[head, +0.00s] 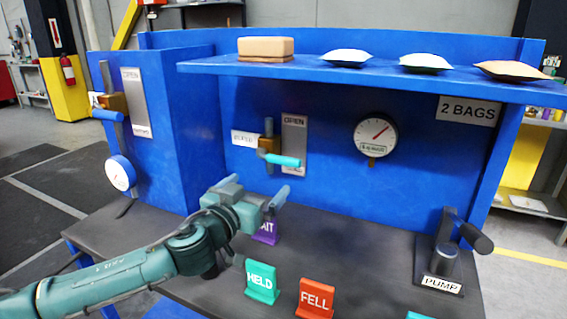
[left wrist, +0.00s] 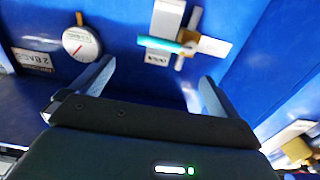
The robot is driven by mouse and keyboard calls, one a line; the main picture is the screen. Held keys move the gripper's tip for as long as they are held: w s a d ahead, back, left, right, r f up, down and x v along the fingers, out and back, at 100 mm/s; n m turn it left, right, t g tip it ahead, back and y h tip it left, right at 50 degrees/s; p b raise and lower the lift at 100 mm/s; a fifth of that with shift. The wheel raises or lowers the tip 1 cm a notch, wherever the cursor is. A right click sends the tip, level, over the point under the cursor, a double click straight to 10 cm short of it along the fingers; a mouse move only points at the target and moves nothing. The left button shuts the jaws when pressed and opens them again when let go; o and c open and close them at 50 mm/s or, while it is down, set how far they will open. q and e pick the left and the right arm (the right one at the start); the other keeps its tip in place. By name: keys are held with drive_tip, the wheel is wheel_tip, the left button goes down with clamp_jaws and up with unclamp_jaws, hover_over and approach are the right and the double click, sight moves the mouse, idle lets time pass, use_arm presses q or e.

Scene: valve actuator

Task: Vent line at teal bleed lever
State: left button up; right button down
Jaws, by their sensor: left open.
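The teal bleed lever (head: 283,160) sticks out to the right from a brass valve (head: 268,143) on the blue back panel. An OPEN plate (head: 294,140) is beside it, and a white label (head: 245,138) is to its left. In the left wrist view the teal lever (left wrist: 165,44) lies sideways beyond the fingertips. My left gripper (head: 258,190) is open and empty, below and in front of the lever, apart from it. Its two fingers also show in the left wrist view (left wrist: 157,78). My right gripper is not in view.
A round gauge (head: 375,135) is right of the valve. A second valve with a blue lever (head: 107,115) is on the left panel. HELD (head: 262,282) and FELL (head: 316,297) signs stand on the bench. A pump (head: 445,262) is at right. Bags (head: 347,57) lie on the shelf.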

sight(282, 163)
use_arm(q)
drive_tip(key=x, duration=1.2)
drive_tip(key=shift+d, duration=0.1)
drive_tip(key=shift+r, duration=0.1)
drive_tip(key=c, duration=1.4)
drive_tip(key=shift+o, duration=0.2)
